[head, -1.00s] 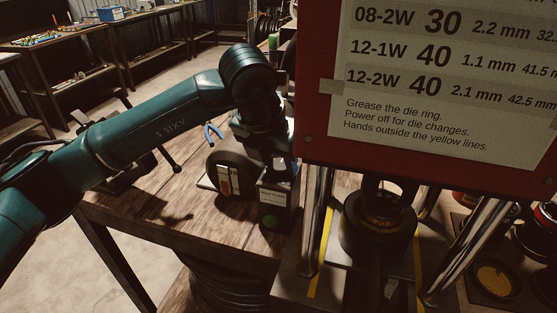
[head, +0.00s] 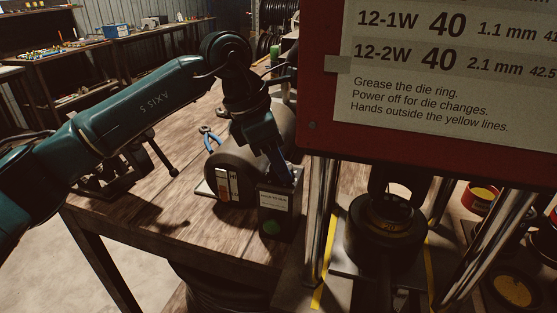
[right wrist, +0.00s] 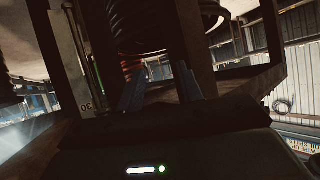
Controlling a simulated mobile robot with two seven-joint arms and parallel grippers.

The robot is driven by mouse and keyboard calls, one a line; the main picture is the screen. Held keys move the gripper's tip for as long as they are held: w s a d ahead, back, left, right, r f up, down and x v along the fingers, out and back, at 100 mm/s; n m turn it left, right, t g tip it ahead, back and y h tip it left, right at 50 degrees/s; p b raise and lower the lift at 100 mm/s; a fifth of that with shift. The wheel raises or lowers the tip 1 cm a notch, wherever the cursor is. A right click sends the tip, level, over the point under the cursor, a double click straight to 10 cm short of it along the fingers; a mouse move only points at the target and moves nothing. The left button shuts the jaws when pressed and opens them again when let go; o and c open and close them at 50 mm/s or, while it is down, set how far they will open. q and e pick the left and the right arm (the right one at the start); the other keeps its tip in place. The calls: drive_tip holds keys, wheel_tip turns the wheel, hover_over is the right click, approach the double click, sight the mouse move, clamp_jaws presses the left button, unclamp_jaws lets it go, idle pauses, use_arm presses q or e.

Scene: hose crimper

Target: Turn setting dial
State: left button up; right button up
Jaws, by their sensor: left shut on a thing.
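A dark control box (head: 276,212) with a pale label and a green button stands at the bench edge, left of the press. My left gripper (head: 284,174) comes down from above onto the top of this box and is shut. The setting dial is hidden at its fingertips, so its pointer and its marks cannot be read. In the right wrist view my right gripper (right wrist: 159,92) is open, with a gap between its two bluish fingers and nothing held.
The red press panel (head: 318,92) with its chart fills the upper right. Below it are the round die (head: 384,232), steel posts (head: 321,220) and yellow lines. A dark cylindrical machine (head: 232,165) and blue-handled pliers (head: 211,138) are on the wooden bench (head: 150,225).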

use_arm(q)
drive_tip(key=shift+w+m+g, duration=0.1)
drive_tip(key=shift+m+g, duration=0.3)
drive_tip(key=shift+m, duration=1)
drive_tip(key=o, duration=1)
drive_tip(key=v, duration=1.3)
drive_tip(key=shift+w+r, duration=0.15)
